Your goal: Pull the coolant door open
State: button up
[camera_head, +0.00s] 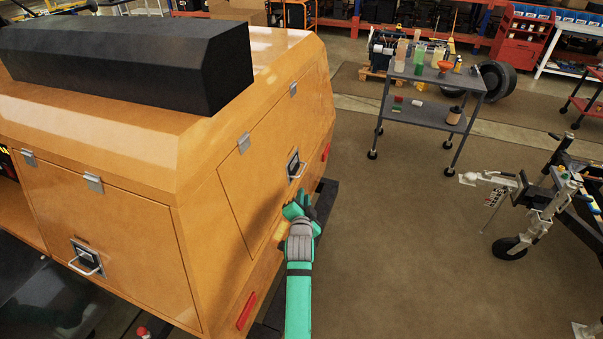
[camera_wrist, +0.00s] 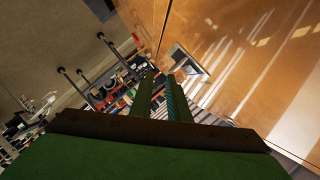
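The orange enclosure has a side door (camera_head: 262,165) with a latch and metal pull handle (camera_head: 298,172) near its right edge. A second door (camera_head: 110,255) with a similar handle (camera_head: 87,262) is on the left face. I cannot read a label naming either door. Both look closed. My gripper (camera_head: 301,203) is just below the side door's handle, apart from it. In the wrist view, the two green fingers (camera_wrist: 160,82) have a narrow gap with nothing between them. The latch (camera_wrist: 188,62) lies just beyond and right of the fingertips, on the orange panel (camera_wrist: 255,55).
A black box-shaped part (camera_head: 130,55) sits on the enclosure's top. A grey cart (camera_head: 428,100) with bottles stands at the back right, and a trailer jack (camera_head: 525,210) stands at the right. The floor (camera_head: 400,250) right of the enclosure is clear.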

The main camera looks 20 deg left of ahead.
aim_at(302, 171)
jog(key=w+a, duration=0.1)
jog(key=w, duration=0.3)
jog(key=w+a, duration=0.2)
jog(key=w, duration=0.2)
jog(key=w+a, duration=0.1)
jog(key=w, duration=0.3)
jog(key=shift+w+a, duration=0.15)
jog(key=shift+a, duration=0.25)
grip_shut()
jog(key=shift+f, duration=0.15)
dwell(1.0)
